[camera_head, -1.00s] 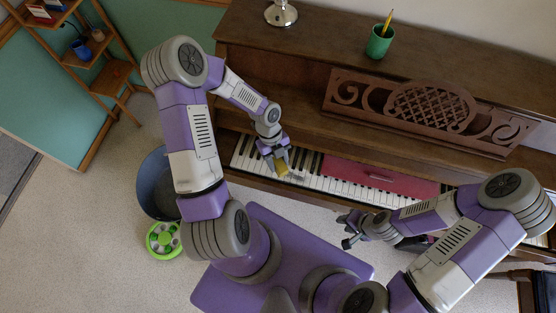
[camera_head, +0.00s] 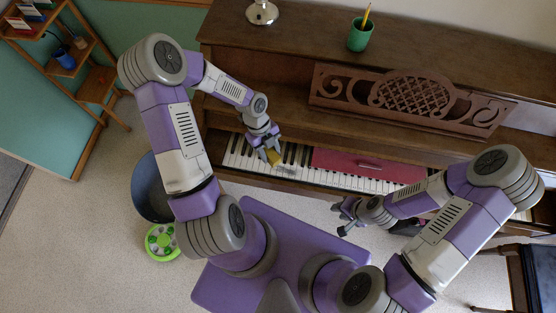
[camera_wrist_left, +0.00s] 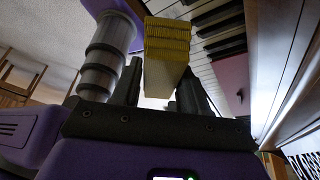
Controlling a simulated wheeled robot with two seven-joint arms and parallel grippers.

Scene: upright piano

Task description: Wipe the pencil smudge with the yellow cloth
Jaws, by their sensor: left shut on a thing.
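My left gripper (camera_head: 268,155) is shut on the yellow cloth (camera_head: 273,157), low over the white keys at the left part of the keyboard. In the left wrist view the cloth (camera_wrist_left: 167,38) looks like a folded, ribbed yellow pad with a pale face below, held between the dark fingers. A grey patch, seemingly the pencil smudge (camera_head: 285,170), shows on the white keys just right of and below the cloth. I cannot tell whether the cloth touches the keys. My right gripper (camera_head: 341,218) is open and empty in front of the keyboard.
The carved music stand (camera_head: 415,97) rises behind. A green pencil cup (camera_head: 360,35) and a metal lamp base (camera_head: 262,13) stand on top.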

